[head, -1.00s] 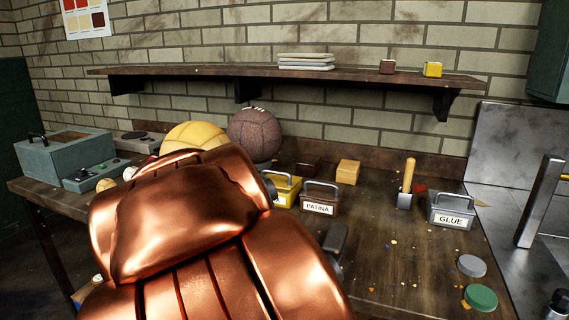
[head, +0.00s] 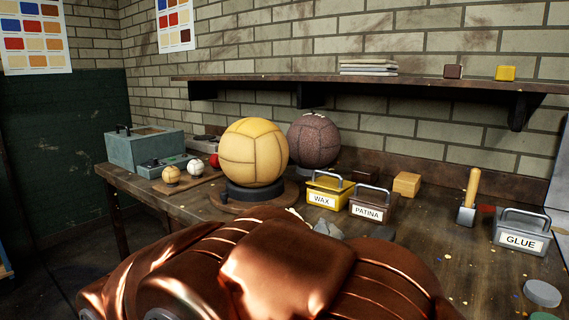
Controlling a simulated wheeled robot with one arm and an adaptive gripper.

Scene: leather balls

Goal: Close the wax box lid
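The yellow wax box (head: 328,194), with a white WAX label on its front and a grey handle arched over the top, sits on the workbench left of the patina box. I cannot tell whether its lid is fully down. My copper-coloured arm fills the bottom of the head view. A small grey part of my gripper (head: 328,229) shows beyond it, just in front of the wax box and apart from it in the picture. The rest of the gripper is hidden behind the arm, so its opening does not show.
The brown patina box (head: 371,206) stands close right of the wax box. A yellow ball (head: 253,152) on a dark stand is at its left, with a brown ball (head: 314,141) behind. A glue box (head: 520,233) and an upright wooden-handled tool (head: 469,197) stand farther right.

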